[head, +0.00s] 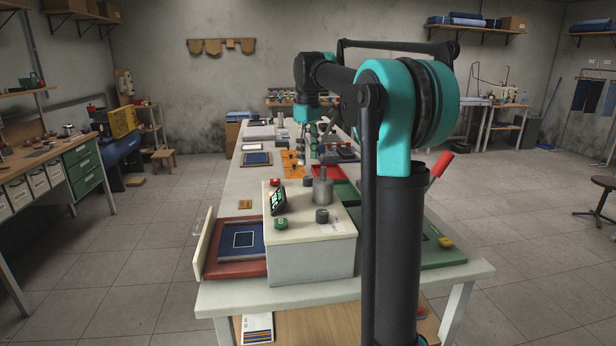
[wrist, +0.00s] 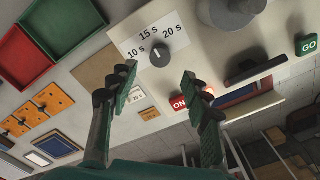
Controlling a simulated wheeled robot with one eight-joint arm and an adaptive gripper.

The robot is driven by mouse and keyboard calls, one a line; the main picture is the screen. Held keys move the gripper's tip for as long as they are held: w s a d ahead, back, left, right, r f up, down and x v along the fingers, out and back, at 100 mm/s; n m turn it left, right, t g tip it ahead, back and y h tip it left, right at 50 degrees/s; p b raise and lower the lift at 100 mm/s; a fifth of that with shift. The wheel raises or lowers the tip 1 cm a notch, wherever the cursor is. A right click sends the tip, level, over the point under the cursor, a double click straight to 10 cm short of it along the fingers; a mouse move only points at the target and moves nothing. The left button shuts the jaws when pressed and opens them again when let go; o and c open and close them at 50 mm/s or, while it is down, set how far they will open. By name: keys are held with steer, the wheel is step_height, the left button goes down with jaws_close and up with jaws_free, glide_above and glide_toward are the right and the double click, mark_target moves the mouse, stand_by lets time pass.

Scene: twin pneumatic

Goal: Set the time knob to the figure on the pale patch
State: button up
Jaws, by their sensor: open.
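The time knob (wrist: 159,55) is a dark round knob on a white scale plate (wrist: 140,32) marked 10 s, 15 s and 20 s. A pale mark on it seems to face the 15 s side, but it is too small to be sure. In the head view the knob (head: 308,183) sits at the back of the pale press housing (head: 300,262). My gripper (wrist: 159,72) is open and empty, its fingertips either side of the knob in the picture and apparently apart from it.
A red ON switch (wrist: 180,103) is close to the right finger. A grey cylinder (wrist: 232,10), a dark display (wrist: 255,66) and a green GO button (wrist: 306,45) share the housing. Red (wrist: 22,60) and green (wrist: 66,25) trays lie on the table beyond.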

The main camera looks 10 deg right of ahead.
mark_target(308, 178)
step_height(308, 178, down, 8)
steer(key=shift+r, duration=0.2)
jaws_close()
stand_by(0.4)
steer(key=shift+m, duration=0.3)
steer(key=m, duration=1.1)
steer(key=shift+m, duration=0.3)
stand_by(0.4)
